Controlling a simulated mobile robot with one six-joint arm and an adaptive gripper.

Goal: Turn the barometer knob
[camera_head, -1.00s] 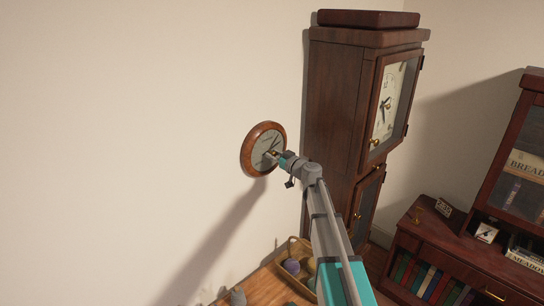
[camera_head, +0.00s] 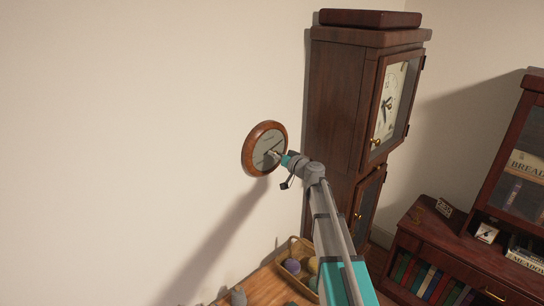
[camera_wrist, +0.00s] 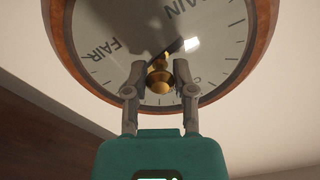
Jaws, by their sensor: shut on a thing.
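The round barometer (camera_head: 261,134) hangs on the wall in a wooden ring, left of the tall clock. Its pale dial with the words FAIR and RAIN fills the top of the wrist view (camera_wrist: 115,75). The brass barometer knob (camera_wrist: 160,76) sits at the dial's centre. My gripper (camera_wrist: 160,80) has one finger on each side of the knob and is shut on it. In the head view my gripper (camera_head: 273,155) reaches the dial's face and hides the knob.
A tall dark clock case (camera_head: 335,110) stands close to the right of my arm. Below are a wooden table top (camera_head: 262,287) and a basket of yarn balls (camera_head: 285,262). A low bookcase (camera_head: 445,250) stands at the right. The wall on the left is bare.

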